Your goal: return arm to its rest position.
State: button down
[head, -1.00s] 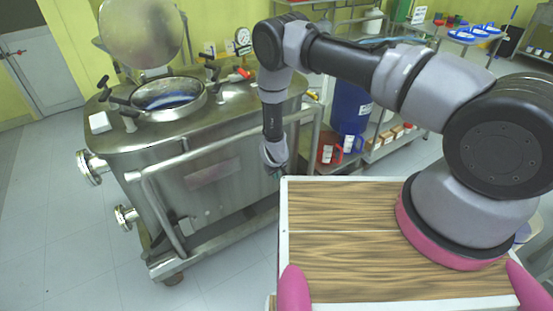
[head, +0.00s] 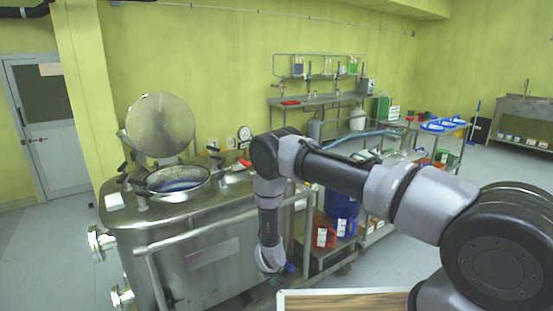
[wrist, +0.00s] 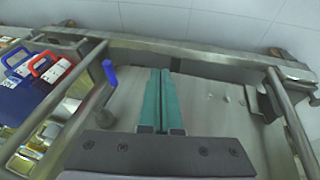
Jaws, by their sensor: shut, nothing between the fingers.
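My gripper (wrist: 160,72) has two green fingers that lie side by side, shut with nothing between them. In the head view my arm (head: 340,172) reaches left from the lower right, bends at the elbow and hangs down. Its wrist (head: 270,258) is beside the right end of the steel reactor (head: 205,265). The fingertips are hard to make out in the head view. In the wrist view the fingers are over a steel surface inside a metal frame (wrist: 190,52), with no object in them.
The reactor's round lid (head: 160,125) stands open. Red jugs (head: 322,232) and a blue drum (head: 341,205) stand on shelving right of my wrist. My wood-topped base (head: 345,302) is below. Open floor (head: 505,170) lies at the right. A bench (head: 320,102) stands against the back wall.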

jog(key=w+d+r+m+y, duration=0.1)
jog(key=w+r, duration=0.2)
jog(key=r, duration=0.9)
jog(key=w+d+r+m+y, duration=0.1)
jog(key=w+r+m, duration=0.15)
jog(key=r, duration=1.05)
jog(key=w+d+r+m, duration=0.1)
jog(key=w+r, duration=0.2)
jog(key=r, duration=0.9)
jog(key=s+d+r+m+y, duration=0.1)
jog(key=d+r, duration=0.2)
jog(key=r, duration=0.4)
jog(key=s+d+r, duration=0.2)
jog(key=d+r, duration=0.1)
jog(key=r, duration=0.4)
jog(key=s+d+r+m+t, duration=0.1)
jog(key=s+d+r, duration=0.45)
jog(key=r, duration=0.25)
jog(key=s+d+r+m+t, duration=0.1)
jog(key=s+d+r, duration=0.3)
jog(key=s+r, duration=0.4)
jog(key=s+d+r+m, duration=0.1)
jog(key=s+d+r, duration=0.2)
jog(key=s, duration=0.5)
jog(key=s+d+r+m, duration=0.2)
jog(key=s+d+r, duration=0.1)
jog(key=s, duration=0.6)
jog(key=shift+s+d+t+h, duration=0.3)
jog(key=shift+d+t+h, duration=0.1)
jog(key=shift+d, duration=0.5)
